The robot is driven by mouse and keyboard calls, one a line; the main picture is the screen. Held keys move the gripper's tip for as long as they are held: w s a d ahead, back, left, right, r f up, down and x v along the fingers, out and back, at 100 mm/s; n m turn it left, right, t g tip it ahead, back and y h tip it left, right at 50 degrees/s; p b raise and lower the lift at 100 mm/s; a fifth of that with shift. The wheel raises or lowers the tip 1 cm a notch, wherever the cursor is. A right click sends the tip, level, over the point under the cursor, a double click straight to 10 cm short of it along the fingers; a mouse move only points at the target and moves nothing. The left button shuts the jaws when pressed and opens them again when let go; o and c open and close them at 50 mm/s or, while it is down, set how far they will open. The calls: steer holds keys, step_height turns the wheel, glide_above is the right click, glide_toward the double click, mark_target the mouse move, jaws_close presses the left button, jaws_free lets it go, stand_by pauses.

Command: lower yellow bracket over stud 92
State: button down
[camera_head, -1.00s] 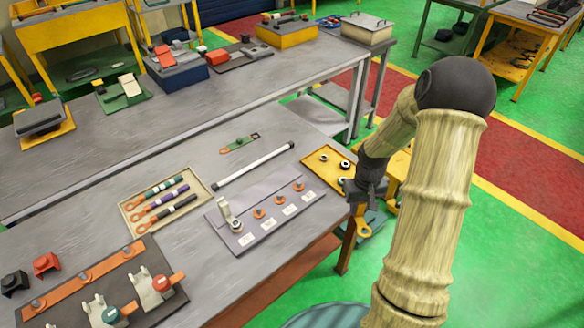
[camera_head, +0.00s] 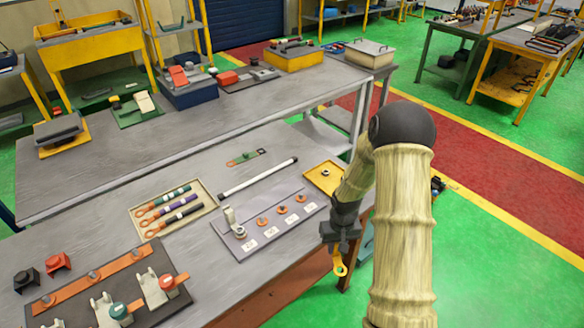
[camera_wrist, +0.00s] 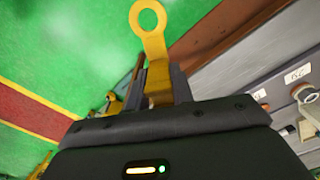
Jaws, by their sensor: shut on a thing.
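My gripper (camera_head: 340,240) is shut on the yellow bracket (camera_head: 337,257), a flat strip with a ring at its free end. The bracket hangs below the jaws in the head view, off the table's front right edge. In the wrist view the bracket (camera_wrist: 157,55) points away from the jaws, ring outermost and its hole empty. The grey stud plate (camera_head: 240,249) lies on the table to the left of my gripper. It carries a row of studs, three with orange rings (camera_head: 282,211), and white labels. The label numbers are too small or blurred to read surely, so I cannot tell which is stud 92.
A yellow tray (camera_head: 318,170) with a small ring part stands behind my gripper, partly hidden by my arm. A white rod (camera_head: 258,177) lies behind the plate. A beige tray (camera_head: 145,212) of coloured handles and a dark board (camera_head: 140,247) are farther left.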

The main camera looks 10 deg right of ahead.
steer(key=a+f, duration=0.5)
steer(key=a, duration=0.1)
steer(key=shift+f, duration=0.3)
